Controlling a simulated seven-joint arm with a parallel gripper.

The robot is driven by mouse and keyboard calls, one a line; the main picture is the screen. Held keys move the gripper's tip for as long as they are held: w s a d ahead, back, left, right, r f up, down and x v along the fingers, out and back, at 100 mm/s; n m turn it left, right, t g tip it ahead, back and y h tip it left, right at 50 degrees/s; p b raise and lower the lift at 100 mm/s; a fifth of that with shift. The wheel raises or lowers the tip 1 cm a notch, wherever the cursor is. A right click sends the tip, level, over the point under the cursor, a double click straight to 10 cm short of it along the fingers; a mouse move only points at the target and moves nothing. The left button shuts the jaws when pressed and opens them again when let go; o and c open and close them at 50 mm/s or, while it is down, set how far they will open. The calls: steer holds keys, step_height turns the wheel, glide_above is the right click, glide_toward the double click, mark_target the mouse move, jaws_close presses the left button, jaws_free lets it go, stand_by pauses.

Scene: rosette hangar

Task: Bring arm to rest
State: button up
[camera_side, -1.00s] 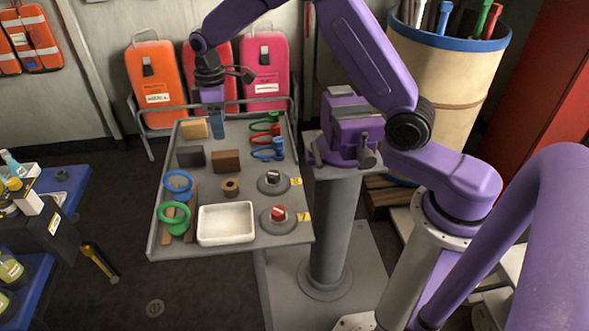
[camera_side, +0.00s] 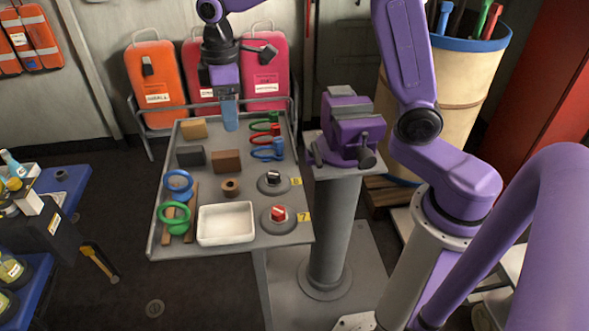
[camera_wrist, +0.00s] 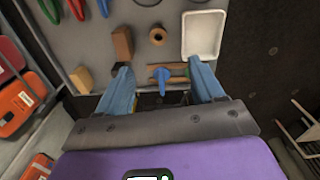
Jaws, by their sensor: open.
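My gripper (camera_side: 230,128) hangs pointing down over the far part of the grey work table (camera_side: 160,238) in the side view. In the wrist view my gripper (camera_wrist: 160,72) has its two blue fingers spread well apart with nothing held between them. A blue object (camera_wrist: 161,78) shows in the gap, lower down by wooden strips. The purple arm rises out of the top of the side view, so its upper links are partly cut off.
The table holds a white tray (camera_side: 227,238), a brown block (camera_side: 226,161), a beige block (camera_side: 193,130), blue (camera_side: 178,181) and green (camera_side: 173,217) rings, several clamps and two knobs. A purple vise (camera_side: 349,134) stands on a pedestal at right. Cases (camera_side: 155,78) stand behind.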

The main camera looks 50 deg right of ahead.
steer(key=s+d+f+n, duration=0.1)
steer(key=s+d, duration=0.2)
steer(key=s, duration=1.1)
steer(key=s+d+f+n, duration=0.1)
steer(key=s+d, duration=0.2)
steer(key=s, duration=1.2)
steer(key=shift+d, duration=0.35)
steer(key=shift+s+f, duration=0.1)
